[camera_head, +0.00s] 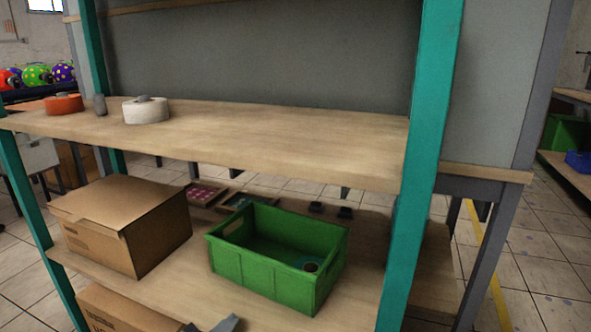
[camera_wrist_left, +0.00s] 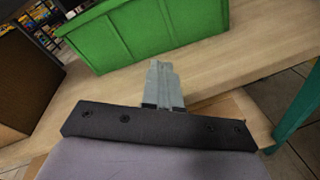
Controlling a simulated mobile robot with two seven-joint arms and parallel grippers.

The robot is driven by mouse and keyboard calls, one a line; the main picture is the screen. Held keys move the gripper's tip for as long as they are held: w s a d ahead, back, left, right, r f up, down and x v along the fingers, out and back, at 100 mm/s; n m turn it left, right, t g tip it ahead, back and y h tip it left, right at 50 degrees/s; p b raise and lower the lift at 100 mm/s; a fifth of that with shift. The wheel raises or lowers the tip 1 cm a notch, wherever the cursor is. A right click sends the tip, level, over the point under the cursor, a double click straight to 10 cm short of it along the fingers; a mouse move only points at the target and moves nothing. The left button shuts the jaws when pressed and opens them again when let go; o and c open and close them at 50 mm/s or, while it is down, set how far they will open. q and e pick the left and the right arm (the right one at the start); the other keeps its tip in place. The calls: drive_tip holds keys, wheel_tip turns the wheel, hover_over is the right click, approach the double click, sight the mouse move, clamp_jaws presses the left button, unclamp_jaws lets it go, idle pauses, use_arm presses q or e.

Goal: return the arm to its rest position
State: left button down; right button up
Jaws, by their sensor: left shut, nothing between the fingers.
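My left gripper (camera_head: 226,323) shows only as its tip at the bottom edge of the head view, low in front of the shelf. In the left wrist view the same gripper (camera_wrist_left: 163,85) points at the shelf board, with its grey fingers together and nothing between them. A green crate (camera_head: 265,283) stands on the lower shelf just beyond the fingers, apart from them. The crate also shows in the left wrist view (camera_wrist_left: 150,30). A small round dark item (camera_head: 311,267) lies inside it. My right gripper is not in view.
A cardboard box (camera_head: 120,225) stands left of the crate, with another box (camera_head: 125,310) below. Teal posts (camera_head: 425,170) flank the shelf. The upper board (camera_head: 270,140) carries an orange tape roll (camera_head: 63,104) and a white one (camera_head: 146,112); its right part is clear.

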use_arm(q)
drive_tip(key=s+f+m+g+y, duration=0.2)
drive_tip(key=s+f+m, duration=0.1)
drive_tip(key=s+m, duration=0.9)
drive_tip(key=s+f+m+g+y, duration=0.1)
drive_tip(key=s+f+m+g, duration=0.15)
drive_tip(key=s+m, duration=0.9)
drive_tip(key=a+r+m+y+p, duration=0.1)
drive_tip(key=a+r+p, duration=0.2)
drive_tip(key=r+p, duration=0.4)
drive_tip(key=w+a+r+m+y+p, duration=0.1)
drive_tip(key=r+p, duration=0.6)
drive_tip(key=p, duration=1)
drive_tip(key=shift+w+a+m, duration=0.3)
drive_tip(key=shift+a+m, duration=0.35)
drive_tip(key=shift+a, duration=0.3)
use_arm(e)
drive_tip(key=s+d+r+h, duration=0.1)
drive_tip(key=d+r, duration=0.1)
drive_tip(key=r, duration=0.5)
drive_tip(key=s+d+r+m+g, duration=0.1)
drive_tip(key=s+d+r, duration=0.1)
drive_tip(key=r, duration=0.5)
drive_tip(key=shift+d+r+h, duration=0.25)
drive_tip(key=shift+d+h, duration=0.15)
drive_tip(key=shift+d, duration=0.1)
